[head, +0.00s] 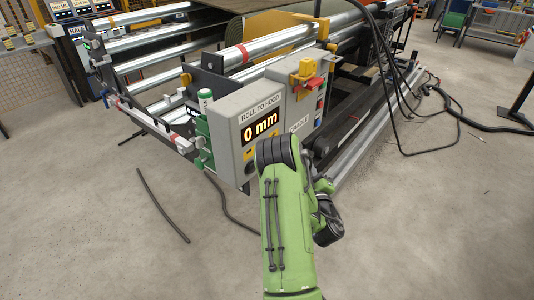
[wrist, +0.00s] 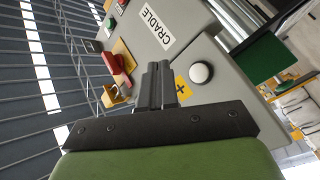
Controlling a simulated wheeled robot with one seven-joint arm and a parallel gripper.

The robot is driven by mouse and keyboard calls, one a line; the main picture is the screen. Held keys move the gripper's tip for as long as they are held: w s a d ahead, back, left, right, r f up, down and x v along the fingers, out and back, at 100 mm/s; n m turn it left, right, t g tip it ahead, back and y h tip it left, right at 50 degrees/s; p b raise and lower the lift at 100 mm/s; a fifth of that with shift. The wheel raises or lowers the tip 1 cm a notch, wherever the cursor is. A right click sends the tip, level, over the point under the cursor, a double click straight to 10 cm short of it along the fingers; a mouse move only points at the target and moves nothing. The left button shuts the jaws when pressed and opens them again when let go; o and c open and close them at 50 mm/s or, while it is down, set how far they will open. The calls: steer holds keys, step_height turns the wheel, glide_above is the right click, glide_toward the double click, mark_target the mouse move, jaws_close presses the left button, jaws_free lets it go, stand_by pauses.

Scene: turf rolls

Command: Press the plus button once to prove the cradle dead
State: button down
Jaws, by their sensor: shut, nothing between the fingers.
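In the wrist view the plus button is a round white button (wrist: 200,73) on a grey box face, beside a yellow plus label (wrist: 182,88). My gripper (wrist: 157,68) has its dark fingers together and empty, just left of the label and button in the picture; contact cannot be told. The grey cradle box (head: 301,98) bears a CRADLE label (wrist: 155,27) and a red handle (wrist: 117,66) with yellow parts. The cradle's shiny rollers (head: 255,48) lie behind. The display (head: 260,127) reads 0 mm under ROLL TO HOOD. In the head view my green arm hides the gripper and button.
A black cable (head: 402,118) loops down at the right of the cradle. A dark rod (head: 160,205) lies on the floor at left. Coloured buttons (wrist: 108,25) sit on the cradle box's side. The floor in front is mostly clear.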

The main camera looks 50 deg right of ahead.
steer(key=w+b, duration=0.1)
steer(key=w, duration=0.7)
steer(key=shift+w+a, duration=0.35)
steer(key=shift+w, duration=0.05)
stand_by(1.7)
steer(key=shift+w, duration=0.4)
steer(key=shift+w+a+r+b, duration=0.1)
steer(key=shift+w+b, duration=0.2)
steer(key=shift+w, duration=0.15)
stand_by(0.7)
steer(key=shift+s, duration=0.85)
steer(key=shift+s+d+p, duration=0.15)
steer(key=shift+s+p, duration=0.1)
steer(key=shift+s, duration=1)
steer(key=shift+s+d+p, duration=0.15)
steer(key=shift+s+p, duration=0.05)
steer(key=shift+s, duration=1.05)
